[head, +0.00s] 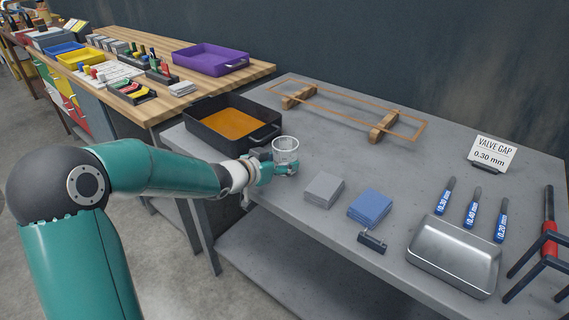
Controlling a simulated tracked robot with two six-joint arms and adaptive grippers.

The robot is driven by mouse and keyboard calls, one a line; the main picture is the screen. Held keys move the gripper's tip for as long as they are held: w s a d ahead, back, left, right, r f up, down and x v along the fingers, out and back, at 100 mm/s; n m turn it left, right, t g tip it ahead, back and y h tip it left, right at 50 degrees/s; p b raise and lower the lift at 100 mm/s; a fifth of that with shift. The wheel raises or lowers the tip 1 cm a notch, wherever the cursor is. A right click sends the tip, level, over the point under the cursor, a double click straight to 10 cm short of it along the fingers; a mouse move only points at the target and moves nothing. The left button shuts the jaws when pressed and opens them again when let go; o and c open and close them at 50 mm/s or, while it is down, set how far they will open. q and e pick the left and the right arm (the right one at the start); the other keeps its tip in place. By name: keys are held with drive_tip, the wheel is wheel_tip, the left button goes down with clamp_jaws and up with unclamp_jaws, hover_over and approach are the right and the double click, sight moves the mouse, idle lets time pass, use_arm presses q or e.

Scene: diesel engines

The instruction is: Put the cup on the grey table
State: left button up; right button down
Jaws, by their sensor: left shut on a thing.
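A clear glass cup (286,150) is upright at the left front part of the grey table (300,215). My left gripper (272,167) is shut on the cup from its left side. The gripper hides part of the cup's lower side, and I cannot tell whether its base touches the table top. My right gripper does not show.
A black tray with orange liquid (205,127) stands just behind the cup. Grey pads (323,190), blue pads (370,207), a metal tray (455,258) and blue feeler gauges (471,213) lie to the right. A wooden frame (384,127) is at the back.

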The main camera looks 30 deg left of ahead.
use_arm(q)
drive_tip(key=o, duration=1.3)
drive_tip(key=shift+f, duration=0.1)
drive_tip(key=shift+o, duration=0.2)
drive_tip(key=shift+r, duration=0.25)
drive_tip(key=p+v, duration=0.2)
drive_tip(key=v, duration=1)
drive_tip(key=shift+p, duration=0.3)
drive_tip(key=shift+f, duration=0.15)
